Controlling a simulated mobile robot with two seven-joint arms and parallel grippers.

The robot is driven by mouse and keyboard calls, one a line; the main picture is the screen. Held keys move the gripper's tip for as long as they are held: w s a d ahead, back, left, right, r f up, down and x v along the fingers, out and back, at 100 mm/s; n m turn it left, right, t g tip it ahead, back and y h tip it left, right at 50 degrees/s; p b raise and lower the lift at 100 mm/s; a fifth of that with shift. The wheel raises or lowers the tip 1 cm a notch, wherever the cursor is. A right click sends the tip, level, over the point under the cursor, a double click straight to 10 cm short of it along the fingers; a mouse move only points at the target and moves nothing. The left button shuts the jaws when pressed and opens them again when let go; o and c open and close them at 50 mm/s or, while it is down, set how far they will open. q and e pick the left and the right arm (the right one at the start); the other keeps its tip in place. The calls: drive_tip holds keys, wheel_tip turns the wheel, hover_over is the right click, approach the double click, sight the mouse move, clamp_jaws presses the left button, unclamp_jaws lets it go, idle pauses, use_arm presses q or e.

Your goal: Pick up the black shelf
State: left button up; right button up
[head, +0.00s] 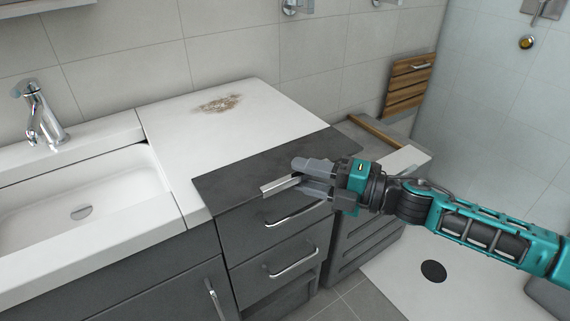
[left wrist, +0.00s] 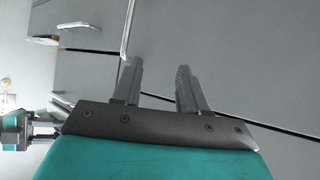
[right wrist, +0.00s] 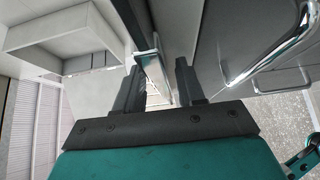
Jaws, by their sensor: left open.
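The black shelf (head: 250,165) is a flat dark slab along the front of the white counter, above the drawers. A short metal handle (head: 281,186) sits at its front edge. My right gripper (head: 303,178) is at that edge, its fingers on either side of the handle's right end. In the right wrist view a metal strip (right wrist: 153,68) shows between the parted fingers (right wrist: 158,85); contact cannot be told. My left gripper (left wrist: 158,85) is open and empty before a grey cabinet front in the left wrist view; it is outside the head view.
Drawers with bar handles (head: 293,263) are below the shelf. A sink (head: 80,205) with a tap (head: 40,115) is at the left. The white counter (head: 225,130) has a brown patch (head: 218,104). A wooden slatted panel (head: 409,87) leans at the back right. Shower floor (head: 410,265) is at the right.

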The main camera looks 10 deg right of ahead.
clamp_jaws()
idle(0.3)
drive_tip(key=shift+r, duration=0.15)
